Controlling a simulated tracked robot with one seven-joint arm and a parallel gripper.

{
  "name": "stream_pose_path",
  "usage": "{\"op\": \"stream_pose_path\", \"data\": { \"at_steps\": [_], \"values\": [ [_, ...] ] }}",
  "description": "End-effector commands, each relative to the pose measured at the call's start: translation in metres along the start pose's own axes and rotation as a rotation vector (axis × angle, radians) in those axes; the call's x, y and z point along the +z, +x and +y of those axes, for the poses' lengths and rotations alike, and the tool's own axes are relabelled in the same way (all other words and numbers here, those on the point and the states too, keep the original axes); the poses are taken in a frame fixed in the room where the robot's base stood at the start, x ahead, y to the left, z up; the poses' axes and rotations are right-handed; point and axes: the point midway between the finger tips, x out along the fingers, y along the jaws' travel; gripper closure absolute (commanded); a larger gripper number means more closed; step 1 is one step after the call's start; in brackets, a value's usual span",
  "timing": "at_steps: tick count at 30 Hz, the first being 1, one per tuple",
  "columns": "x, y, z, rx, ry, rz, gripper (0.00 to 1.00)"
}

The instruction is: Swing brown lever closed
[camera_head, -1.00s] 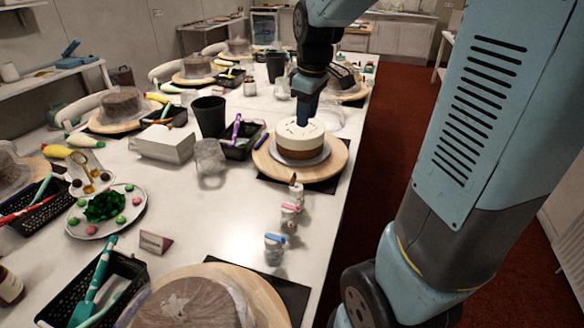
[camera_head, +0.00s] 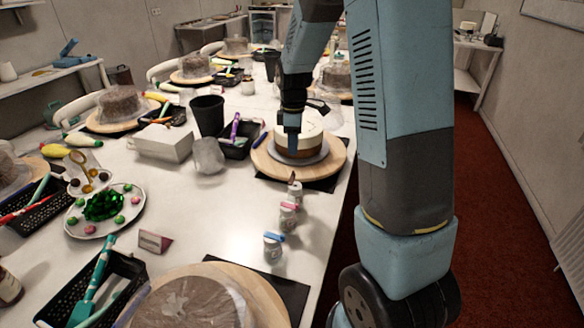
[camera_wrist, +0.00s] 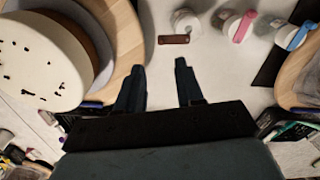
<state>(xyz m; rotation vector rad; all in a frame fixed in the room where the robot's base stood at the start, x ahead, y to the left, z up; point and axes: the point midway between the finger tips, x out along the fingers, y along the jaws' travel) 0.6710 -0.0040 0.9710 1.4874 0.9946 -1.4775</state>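The brown lever (camera_wrist: 174,39) is a short bar beside a small white-topped jar (camera_wrist: 186,20) in the wrist view. It sits off the jar's top rather than across it. In the head view the brown lever (camera_head: 292,178) shows small at its jar (camera_head: 295,191), near the front of the cake turntable. My gripper (camera_wrist: 160,78) is open and empty, its two dark fingers apart and pointing towards the lever, with a visible gap to it. In the head view my gripper (camera_head: 293,150) hangs before the cake; its fingertips are hard to make out.
Jars with a pink lever (camera_wrist: 245,26) and a blue lever (camera_wrist: 298,37) stand in a row with the brown one. A white and brown cake (camera_head: 313,141) on a wooden turntable (camera_head: 335,160) is close by. Bare table lies left of the jars.

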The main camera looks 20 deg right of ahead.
Motion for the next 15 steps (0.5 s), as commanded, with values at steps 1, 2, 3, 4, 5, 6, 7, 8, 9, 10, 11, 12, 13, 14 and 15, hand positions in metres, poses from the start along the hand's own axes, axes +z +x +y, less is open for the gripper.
{"op": "stream_pose_path", "data": {
  "at_steps": [1,2,3,4,5,6,7,8,9,10,11,12,13,14,15],
  "values": [
    [0.001,0.010,-0.001,-0.004,0.000,-0.002,0.63],
    [0.001,0.016,-0.001,-0.005,0.001,-0.002,0.63],
    [0.001,0.022,-0.001,-0.004,0.002,-0.001,0.63],
    [0.001,0.028,-0.001,-0.004,0.002,-0.001,0.63],
    [0.001,0.033,-0.001,-0.003,0.002,-0.001,0.63],
    [0.001,0.040,-0.001,-0.004,0.002,-0.002,0.63],
    [0.001,0.045,-0.001,-0.003,0.002,-0.002,0.63],
    [0.001,0.050,-0.001,-0.003,0.002,-0.002,0.63],
    [0.001,0.057,-0.001,-0.004,0.002,-0.002,0.63],
    [0.001,0.061,-0.001,-0.003,0.001,-0.001,0.63],
    [0.001,0.065,-0.001,-0.003,0.001,-0.001,0.63],
    [0.000,0.071,-0.001,-0.003,0.002,-0.001,0.63],
    [0.000,0.074,-0.001,-0.002,0.002,-0.001,0.63],
    [0.000,0.077,-0.001,-0.002,0.002,0.000,0.63],
    [0.000,0.081,-0.001,-0.002,0.002,0.000,0.63]
  ]
}}
